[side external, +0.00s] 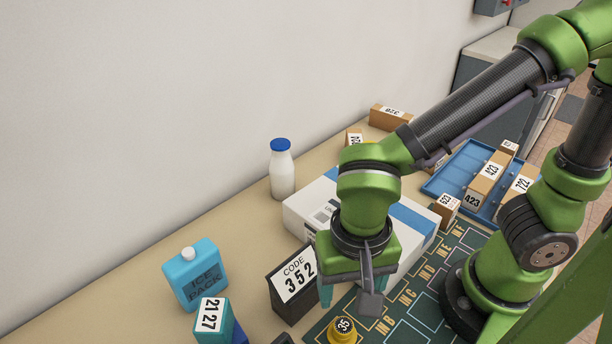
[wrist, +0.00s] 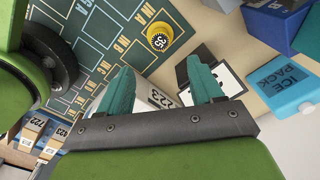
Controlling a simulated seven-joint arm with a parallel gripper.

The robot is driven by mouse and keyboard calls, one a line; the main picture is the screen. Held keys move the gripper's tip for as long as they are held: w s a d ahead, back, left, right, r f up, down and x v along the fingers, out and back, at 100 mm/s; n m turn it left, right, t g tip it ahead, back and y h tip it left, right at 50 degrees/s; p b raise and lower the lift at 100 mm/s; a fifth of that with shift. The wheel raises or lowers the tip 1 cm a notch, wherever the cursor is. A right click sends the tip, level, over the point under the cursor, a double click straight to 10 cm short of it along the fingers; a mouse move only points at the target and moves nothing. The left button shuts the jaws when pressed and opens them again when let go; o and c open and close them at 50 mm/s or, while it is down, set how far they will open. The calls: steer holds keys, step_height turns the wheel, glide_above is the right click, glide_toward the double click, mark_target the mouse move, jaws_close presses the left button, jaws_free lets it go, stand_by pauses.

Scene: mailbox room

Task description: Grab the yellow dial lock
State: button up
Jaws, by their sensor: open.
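The yellow dial lock (side external: 342,331) has a black band marked 35 and stands on the green mat near the bottom edge of the side view. In the wrist view the yellow dial lock (wrist: 159,39) shows whole, beyond the fingertips and between them in the picture. My gripper (side external: 346,293) points down over the table, above and behind the lock, apart from it. In the wrist view my gripper (wrist: 163,80) has its two teal fingers spread wide with nothing held between them.
A dark stand with a CODE 352 card (side external: 295,283) is left of my gripper. A white and blue box (side external: 310,208) lies behind it. A blue ice pack (side external: 196,273), a 2127 block (side external: 212,318) and a white bottle (side external: 282,172) stand left. A blue tray (side external: 443,178) holds numbered boxes.

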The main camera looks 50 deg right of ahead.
mark_target(344, 325)
step_height(344, 325, down, 12)
steer(key=shift+r, duration=0.1)
steer(key=c, duration=1.2)
steer(key=shift+r, duration=0.1)
